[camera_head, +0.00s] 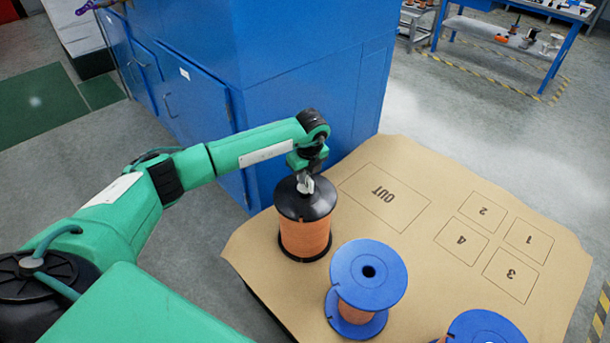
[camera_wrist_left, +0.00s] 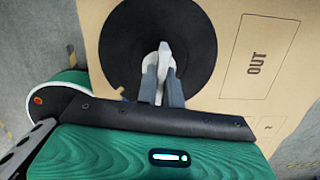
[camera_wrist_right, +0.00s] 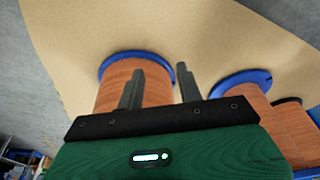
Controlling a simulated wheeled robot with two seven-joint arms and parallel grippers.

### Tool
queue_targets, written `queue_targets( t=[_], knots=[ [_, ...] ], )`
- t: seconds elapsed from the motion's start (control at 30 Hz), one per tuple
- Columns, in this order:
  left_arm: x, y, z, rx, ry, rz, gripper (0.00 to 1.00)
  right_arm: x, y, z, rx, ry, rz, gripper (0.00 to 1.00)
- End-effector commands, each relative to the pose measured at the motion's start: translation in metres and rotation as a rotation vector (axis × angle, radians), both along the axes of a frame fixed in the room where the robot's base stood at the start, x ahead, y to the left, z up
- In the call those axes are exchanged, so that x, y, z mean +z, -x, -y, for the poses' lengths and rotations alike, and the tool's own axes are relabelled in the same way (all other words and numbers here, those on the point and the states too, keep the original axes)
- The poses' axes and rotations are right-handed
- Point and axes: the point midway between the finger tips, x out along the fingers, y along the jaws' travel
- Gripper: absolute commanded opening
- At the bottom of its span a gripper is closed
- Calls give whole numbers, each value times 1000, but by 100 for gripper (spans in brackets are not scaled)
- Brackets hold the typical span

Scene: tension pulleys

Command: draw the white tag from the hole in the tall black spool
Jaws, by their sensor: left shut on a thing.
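The tall black spool (camera_head: 305,232), wound with orange-brown thread, stands upright at the left of the brown table. The white tag (camera_head: 307,187) is at the middle of the spool's black top. My left gripper (camera_head: 304,178) is above the spool, shut on the tag. In the left wrist view the tag (camera_wrist_left: 163,62) shows between the two fingers (camera_wrist_left: 162,85), over the black top flange (camera_wrist_left: 122,50); how deep it sits in the hole is hidden. My right gripper (camera_wrist_right: 157,85) is open and empty in the right wrist view, near a blue-flanged spool (camera_wrist_right: 112,85).
Two blue spools stand at the front, one in the middle (camera_head: 368,275) and one at the right (camera_head: 487,328). The table (camera_head: 400,160) has an OUT box and numbered squares, all bare. A blue cabinet (camera_head: 290,70) stands behind my left arm.

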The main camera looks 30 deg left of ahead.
Motion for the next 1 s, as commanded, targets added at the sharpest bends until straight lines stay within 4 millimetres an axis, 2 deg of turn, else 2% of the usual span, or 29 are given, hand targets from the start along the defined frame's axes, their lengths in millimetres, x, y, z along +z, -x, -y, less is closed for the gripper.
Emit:
queue_targets(
  t=[0.27,0.73,1.0],
  knots=[
    [2,0,0,0,0,1,0,1,0,0,0,0,0,36],
    [37,0,0,-1,0,1,0,26,0,0,0,0,0,36],
    [40,0,0,0,0,0,0,27,0,0,0,0,0,36]
  ],
)
